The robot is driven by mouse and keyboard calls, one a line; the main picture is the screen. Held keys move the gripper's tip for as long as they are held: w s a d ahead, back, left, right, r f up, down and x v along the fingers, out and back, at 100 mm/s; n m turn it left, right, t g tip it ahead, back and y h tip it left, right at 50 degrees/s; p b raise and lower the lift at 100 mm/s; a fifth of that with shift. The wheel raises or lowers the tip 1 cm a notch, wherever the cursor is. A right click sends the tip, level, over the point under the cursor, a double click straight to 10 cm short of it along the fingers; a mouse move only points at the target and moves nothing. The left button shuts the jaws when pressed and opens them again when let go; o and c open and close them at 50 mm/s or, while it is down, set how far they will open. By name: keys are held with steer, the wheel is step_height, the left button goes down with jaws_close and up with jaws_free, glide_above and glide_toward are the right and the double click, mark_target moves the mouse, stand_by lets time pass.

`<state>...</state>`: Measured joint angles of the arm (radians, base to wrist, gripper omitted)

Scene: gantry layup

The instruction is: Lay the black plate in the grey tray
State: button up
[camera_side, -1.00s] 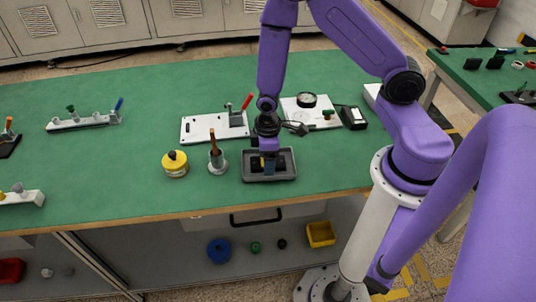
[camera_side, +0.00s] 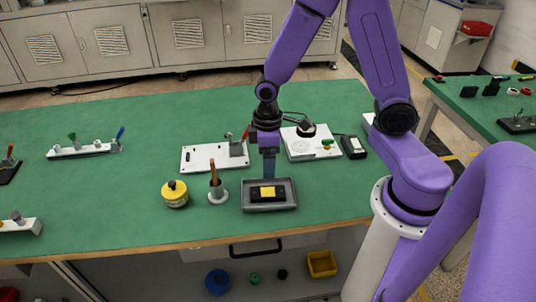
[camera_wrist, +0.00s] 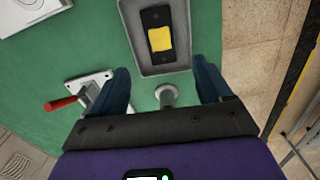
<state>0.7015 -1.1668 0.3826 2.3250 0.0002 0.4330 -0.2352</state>
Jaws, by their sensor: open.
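The black plate (camera_side: 285,190), with a yellow patch on top, lies inside the grey tray (camera_side: 247,208) near the table's front edge. It looks flat, with tray floor showing around it. In the wrist view the plate (camera_wrist: 153,18) sits within the rim of the tray (camera_wrist: 165,71), whose far end is cut off by the frame. My gripper (camera_side: 268,178) is above the tray's back side, clear of the plate.
Left of the tray stand a metal holder (camera_side: 217,196) with a brown handle and a yellow round container (camera_side: 174,193). Behind are a white plate with a red-handled clamp (camera_side: 205,157) and a white board (camera_side: 300,150).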

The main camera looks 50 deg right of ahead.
steer(key=s+a+r+n, duration=0.1)
steer(key=s+r+n, duration=0.1)
steer(key=s+r, duration=0.4)
steer(key=s+r+n, duration=0.2)
steer(key=s+r, duration=0.4)
steer(key=s, duration=0.6)
steer(key=shift+a+n, duration=0.3)
steer(key=shift+a, duration=0.1)
steer(key=shift+r, duration=0.1)
